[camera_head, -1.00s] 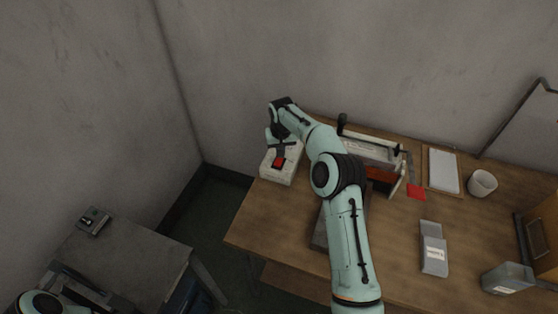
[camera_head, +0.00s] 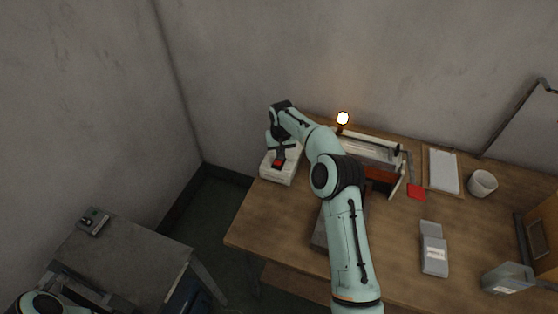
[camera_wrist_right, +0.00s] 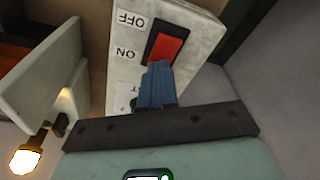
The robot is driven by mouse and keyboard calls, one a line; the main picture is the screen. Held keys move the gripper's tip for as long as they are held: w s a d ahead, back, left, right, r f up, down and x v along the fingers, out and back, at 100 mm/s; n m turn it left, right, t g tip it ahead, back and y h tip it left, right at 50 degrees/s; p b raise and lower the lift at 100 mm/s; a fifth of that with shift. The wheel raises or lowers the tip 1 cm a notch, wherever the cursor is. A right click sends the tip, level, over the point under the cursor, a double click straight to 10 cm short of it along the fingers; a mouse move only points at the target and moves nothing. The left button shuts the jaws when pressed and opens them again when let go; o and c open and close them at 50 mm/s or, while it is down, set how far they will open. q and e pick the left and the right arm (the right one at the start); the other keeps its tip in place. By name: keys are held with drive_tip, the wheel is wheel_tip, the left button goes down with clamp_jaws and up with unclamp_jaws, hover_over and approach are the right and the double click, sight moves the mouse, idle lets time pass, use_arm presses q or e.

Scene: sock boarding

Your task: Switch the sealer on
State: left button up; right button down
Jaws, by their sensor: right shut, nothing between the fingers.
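A pale switch box (camera_head: 284,172) stands at the back left of the wooden table. Its red rocker (camera_head: 278,164) lies just under my right gripper (camera_head: 279,155). In the right wrist view, the red rocker (camera_wrist_right: 167,44) sits beside OFF and ON labels. The shut blue fingers (camera_wrist_right: 157,84) of my right gripper are at its ON end and seem to touch it; they hold nothing. The sealer (camera_head: 372,153), with a pale bar and a red-orange front, stands right of the box. My left gripper is out of view.
My right arm crosses above the wooden table (camera_head: 268,222). A grey side table (camera_head: 125,255) stands at left, with a floor gap between.

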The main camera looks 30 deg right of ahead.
wheel_tip(320, 180, up, 7)
idle(0.8)
drive_tip(key=shift+s+a+f, duration=0.1)
drive_tip(key=shift+f, duration=0.05)
idle(0.3)
